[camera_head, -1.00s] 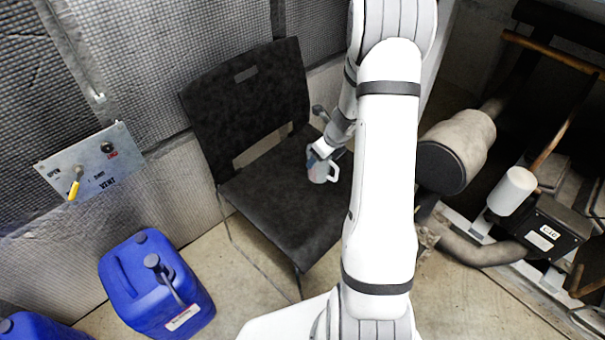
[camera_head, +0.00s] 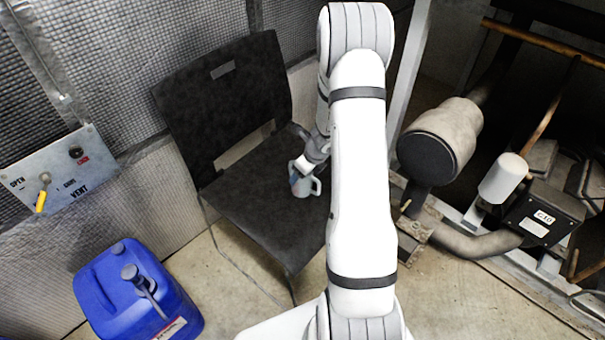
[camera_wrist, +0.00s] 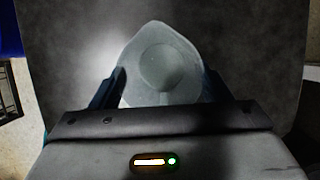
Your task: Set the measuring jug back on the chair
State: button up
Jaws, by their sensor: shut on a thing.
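The measuring jug (camera_head: 303,186) is a pale grey cup with a handle on its right side. It shows at the chair's seat, upright, in the head view; I cannot tell whether its base touches the seat. In the wrist view the jug (camera_wrist: 160,68) is seen from above, between my two dark fingers. My gripper (camera_head: 300,172) is shut on the jug near its rim. The black chair (camera_head: 250,195) has a flat seat and a tall back. Its dark seat fills the background in the wrist view (camera_wrist: 75,60).
A blue canister (camera_head: 135,295) stands on the floor left of the chair. A vent panel (camera_head: 60,180) with a yellow-tipped lever is on the wall. Compressor pipes and a cylinder (camera_head: 440,145) are right of my arm. The seat's front left part is clear.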

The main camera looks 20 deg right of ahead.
jog(key=shift+r, duration=0.1)
jog(key=shift+f, duration=0.2)
jog(key=o, duration=1.4)
jog(key=shift+r, duration=0.1)
